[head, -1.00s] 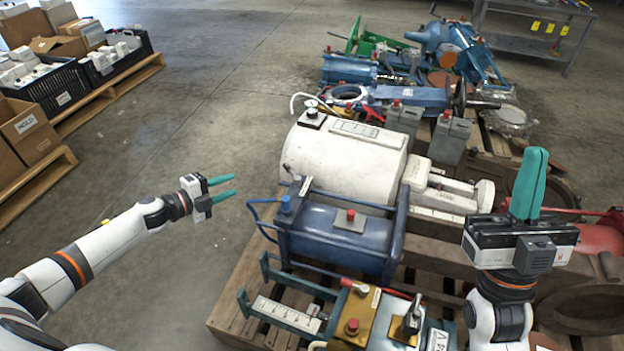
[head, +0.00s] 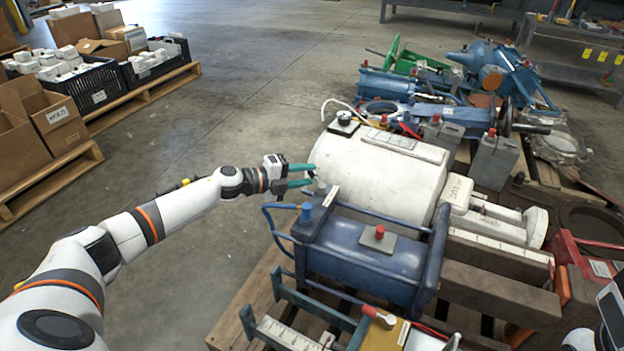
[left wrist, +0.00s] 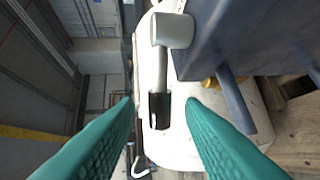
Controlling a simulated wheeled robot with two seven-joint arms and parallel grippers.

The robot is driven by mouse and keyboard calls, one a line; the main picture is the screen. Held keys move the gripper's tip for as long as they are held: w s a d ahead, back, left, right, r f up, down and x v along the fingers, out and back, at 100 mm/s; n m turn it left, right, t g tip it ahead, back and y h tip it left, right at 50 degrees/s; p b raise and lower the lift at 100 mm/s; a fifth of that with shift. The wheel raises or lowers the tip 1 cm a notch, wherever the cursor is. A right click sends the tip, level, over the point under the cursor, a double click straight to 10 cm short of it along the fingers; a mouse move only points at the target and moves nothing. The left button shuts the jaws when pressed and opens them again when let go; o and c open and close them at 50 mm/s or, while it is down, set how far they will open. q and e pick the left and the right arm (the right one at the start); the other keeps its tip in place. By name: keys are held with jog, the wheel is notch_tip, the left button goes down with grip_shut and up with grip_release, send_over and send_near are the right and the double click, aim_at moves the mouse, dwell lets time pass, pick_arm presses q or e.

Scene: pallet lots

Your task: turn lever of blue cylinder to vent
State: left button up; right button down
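The blue cylinder (head: 350,258) lies in a blue frame on a pallet, with a red knob on top and a blue cap at its left end. It also shows in the left wrist view (left wrist: 235,45). Its lever (left wrist: 158,75) is a grey bar from a round grey hub to a black tip. My left gripper (head: 312,175) is at the cylinder's far left corner. In the left wrist view my left gripper (left wrist: 160,104) is open, with the lever's black tip between its fingers and gaps on both sides. My right gripper's fingers are out of view.
A white tank (head: 378,175) lies just behind the blue cylinder. A wooden pallet (head: 250,300) is under it. More blue and green machinery stands at the back right. Crates and cardboard boxes (head: 60,125) stand at far left. The floor between is clear.

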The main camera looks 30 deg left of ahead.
pick_arm(q)
jog(key=shift+x, duration=1.25)
grip_shut()
